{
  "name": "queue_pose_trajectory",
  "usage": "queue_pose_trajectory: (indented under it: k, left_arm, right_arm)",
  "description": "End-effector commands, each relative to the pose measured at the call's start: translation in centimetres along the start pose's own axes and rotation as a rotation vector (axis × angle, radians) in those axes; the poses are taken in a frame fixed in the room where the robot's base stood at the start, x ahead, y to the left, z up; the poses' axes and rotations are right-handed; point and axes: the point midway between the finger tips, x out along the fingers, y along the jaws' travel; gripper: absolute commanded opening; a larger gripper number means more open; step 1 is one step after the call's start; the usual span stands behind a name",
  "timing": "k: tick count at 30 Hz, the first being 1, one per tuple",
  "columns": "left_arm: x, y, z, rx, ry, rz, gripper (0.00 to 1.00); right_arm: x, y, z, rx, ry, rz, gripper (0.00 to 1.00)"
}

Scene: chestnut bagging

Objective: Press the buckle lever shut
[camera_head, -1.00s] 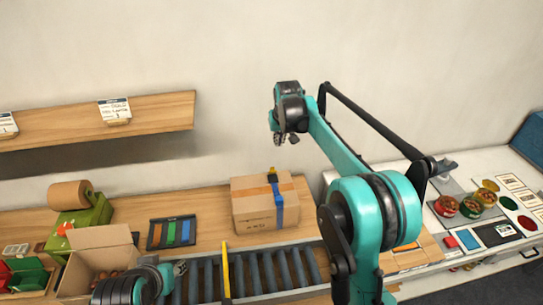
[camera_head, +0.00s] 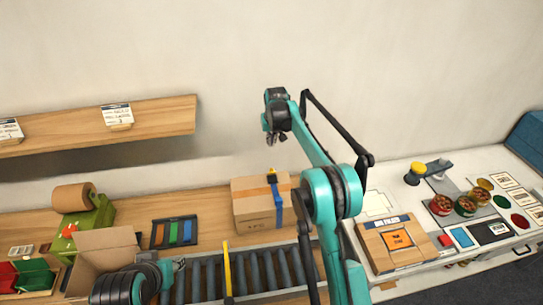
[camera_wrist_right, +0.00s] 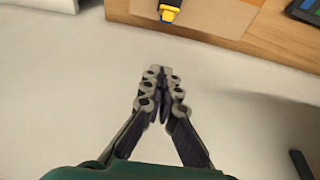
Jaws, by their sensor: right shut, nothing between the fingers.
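A closed cardboard box (camera_head: 254,207) stands on the wooden bench behind the roller conveyor. A blue strap (camera_head: 277,203) runs down its front. A small black and yellow buckle (camera_head: 272,175) sits at the strap's top edge. In the right wrist view the buckle (camera_wrist_right: 170,11) shows at the top edge, partly cut off; its lever position is too small to tell. My right gripper (camera_head: 276,139) is above the box, apart from the buckle, against the wall behind. In the wrist view its fingers (camera_wrist_right: 160,92) are together and empty. My left gripper (camera_head: 180,264) is low by the conveyor, its fingers unclear.
A yellow bar (camera_head: 227,270) crosses the roller conveyor (camera_head: 265,271). An open carton (camera_head: 105,250) and a green dispenser with a brown roll (camera_head: 84,222) stand left. A wooden case (camera_head: 375,245) and bowls (camera_head: 441,205) are on the right counter. A shelf (camera_head: 60,131) hangs above.

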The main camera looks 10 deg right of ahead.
Motion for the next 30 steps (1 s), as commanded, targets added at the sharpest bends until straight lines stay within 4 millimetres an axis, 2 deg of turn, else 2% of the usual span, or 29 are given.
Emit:
queue_pose_trajectory:
  k: [5,16,24,30]
  left_arm:
    - [0.2,0.0,0.1,0.0,0.0,0.0,0.4]
    - [0.5,0.0,0.3,0.0,0.0,0.0,0.4]
    - [0.6,0.0,0.4,0.0,0.0,0.0,0.4]
    - [0.6,0.0,0.4,0.0,0.0,0.0,0.4]
  right_arm:
    - [2.6,0.0,0.0,0.0,0.0,0.0,0.0]
    - [9.9,0.0,0.0,0.0,0.0,0.0,0.0]
    - [10.3,0.0,3.1,0.0,0.0,0.0,0.0]
    - [10.5,0.0,3.9,0.0,0.0,0.0,0.0]
